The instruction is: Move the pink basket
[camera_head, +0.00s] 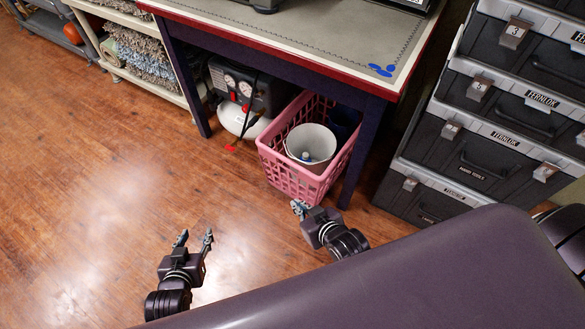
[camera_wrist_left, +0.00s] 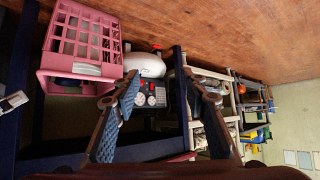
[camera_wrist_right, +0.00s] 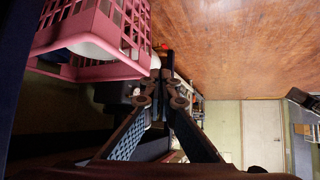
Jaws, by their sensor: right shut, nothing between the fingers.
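The pink basket (camera_head: 289,178) stands on the wood floor under the workbench, upright, with a white bucket (camera_head: 312,144) and a dark blue item inside. My left gripper (camera_head: 194,238) is over the floor, in front and to the left of the basket, open and empty. My right gripper (camera_head: 299,206) is shut and empty, close to the basket's near side; I cannot tell whether it touches. The left wrist view, upside down, shows the basket (camera_wrist_left: 85,40) off to the left of the fingers. The right wrist view shows the basket (camera_wrist_right: 85,35) larger, left of the closed fingertips.
The workbench (camera_head: 290,42) stands over the basket, with a dark leg (camera_head: 356,165) close at its right. An air compressor (camera_head: 242,100) is left of the basket. Stacked toolboxes (camera_head: 490,120) stand at the right. Open floor (camera_head: 90,170) lies at the left.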

